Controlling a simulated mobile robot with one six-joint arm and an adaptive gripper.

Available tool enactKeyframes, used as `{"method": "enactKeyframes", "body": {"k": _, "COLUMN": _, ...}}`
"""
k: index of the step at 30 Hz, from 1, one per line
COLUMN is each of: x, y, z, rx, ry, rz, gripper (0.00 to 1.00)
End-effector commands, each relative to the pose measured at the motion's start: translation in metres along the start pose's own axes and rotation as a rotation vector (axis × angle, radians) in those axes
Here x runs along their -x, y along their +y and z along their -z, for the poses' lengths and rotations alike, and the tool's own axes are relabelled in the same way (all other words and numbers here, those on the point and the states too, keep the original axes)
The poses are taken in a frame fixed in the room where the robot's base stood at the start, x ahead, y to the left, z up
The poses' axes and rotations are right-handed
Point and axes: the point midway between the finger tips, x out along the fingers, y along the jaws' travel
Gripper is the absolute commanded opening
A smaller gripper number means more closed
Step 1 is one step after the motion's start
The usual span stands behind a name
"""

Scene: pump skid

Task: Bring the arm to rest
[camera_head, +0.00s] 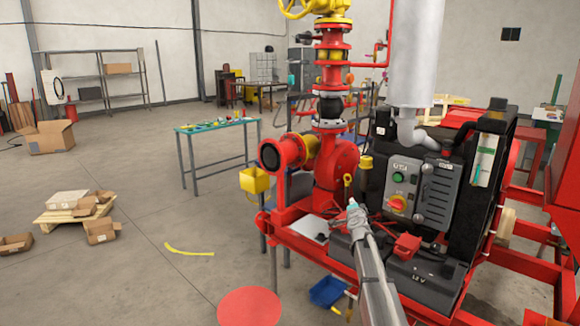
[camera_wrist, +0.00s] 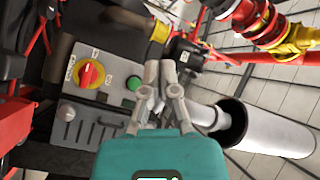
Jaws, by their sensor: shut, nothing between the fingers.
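My gripper (camera_head: 353,204) is at the end of my arm, which reaches up from the bottom of the head view. It is in front of the pump skid, left of the grey control panel (camera_head: 405,178). In the wrist view, the grey fingers of my gripper (camera_wrist: 160,70) are together ahead of its teal body, with nothing held. The panel's red and yellow rotary switch (camera_wrist: 91,74) and green button (camera_wrist: 133,83) lie to the left of the fingers there. The fingers look apart from the panel, but the exact gap is unclear.
The red skid frame (camera_head: 497,257) has a black battery (camera_head: 424,284) and red pipework. A grey exhaust pipe (camera_wrist: 270,130) is right of the gripper in the wrist view. A yellow box (camera_head: 254,180) and a tool table (camera_head: 217,126) stand left.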

Motion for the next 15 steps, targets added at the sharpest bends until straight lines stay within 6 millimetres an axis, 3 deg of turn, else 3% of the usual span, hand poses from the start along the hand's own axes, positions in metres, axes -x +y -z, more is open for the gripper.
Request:
{"method": "enactKeyframes", "body": {"k": 1, "x": 0.019, "y": -0.006, "z": -0.011, "rx": 0.041, "ry": -0.062, "rz": 0.001, "gripper": 0.0}}
{"method": "enactKeyframes", "body": {"k": 7, "x": 0.075, "y": -0.008, "z": -0.058, "rx": 0.205, "ry": -0.315, "rz": -0.02, "gripper": 0.0}}
{"method": "enactKeyframes", "body": {"k": 15, "x": 0.167, "y": 0.009, "z": -0.107, "rx": 0.42, "ry": -0.647, "rz": -0.112, "gripper": 0.0}}
